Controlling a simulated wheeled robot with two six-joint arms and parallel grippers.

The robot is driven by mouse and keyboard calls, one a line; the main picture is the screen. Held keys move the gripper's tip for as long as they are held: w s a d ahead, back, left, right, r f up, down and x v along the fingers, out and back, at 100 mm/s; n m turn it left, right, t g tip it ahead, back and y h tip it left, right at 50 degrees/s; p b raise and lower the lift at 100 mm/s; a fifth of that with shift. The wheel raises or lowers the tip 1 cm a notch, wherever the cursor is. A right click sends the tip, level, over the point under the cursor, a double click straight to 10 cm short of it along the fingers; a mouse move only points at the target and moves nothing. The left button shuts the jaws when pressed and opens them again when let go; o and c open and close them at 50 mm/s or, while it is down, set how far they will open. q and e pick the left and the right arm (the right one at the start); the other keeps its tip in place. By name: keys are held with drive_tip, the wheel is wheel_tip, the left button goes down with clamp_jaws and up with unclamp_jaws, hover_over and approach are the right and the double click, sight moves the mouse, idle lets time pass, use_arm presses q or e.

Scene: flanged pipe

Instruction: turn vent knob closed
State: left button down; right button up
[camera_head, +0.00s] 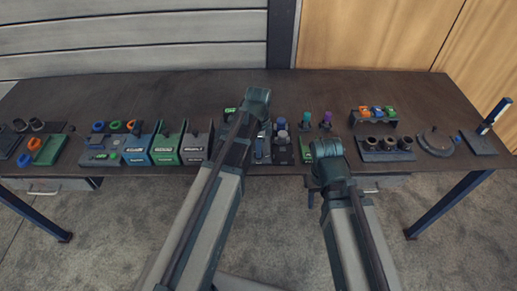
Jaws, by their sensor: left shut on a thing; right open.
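My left gripper (262,148) is small and dark at the near side of the table, just right of my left forearm. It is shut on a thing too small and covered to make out. A dark block (282,154) with upright blue and grey knobs (281,124) stands close to its right. I cannot tell which part is the vent knob or how it is turned. My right gripper (313,188) hangs below my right wrist at the table's front edge, open, with its fingers mostly hidden. A green-marked block (306,148) stands just left of that wrist.
The dark table (180,92) is bare along its back. Green and dark bins (167,150) stand left of my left arm.

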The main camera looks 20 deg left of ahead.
idle(0.5)
use_arm(q)
drive_tip(key=c, duration=0.9)
unclamp_jaws()
drive_tip(key=shift+r, duration=0.1)
wheel_tip(320, 180, up, 14)
drive_tip(key=p, duration=1.4)
drive_tip(key=shift+f, duration=0.2)
drive_tip(key=s+d+f+n+b, duration=0.1)
drive_tip(key=s+d+n, duration=0.2)
drive_tip(key=s, duration=0.2)
drive_tip(key=s+d+f+n+b, duration=0.1)
drive_tip(key=s+d+n, duration=0.3)
drive_tip(key=s, duration=0.1)
drive_tip(key=s+d+f+n+y+b, duration=0.1)
drive_tip(key=s+d+n, duration=0.2)
drive_tip(key=s+n, duration=0.1)
drive_tip(key=shift+s+d+f+b, duration=0.2)
drive_tip(key=shift+s+d+b, duration=0.15)
drive_tip(key=shift+s, duration=0.1)
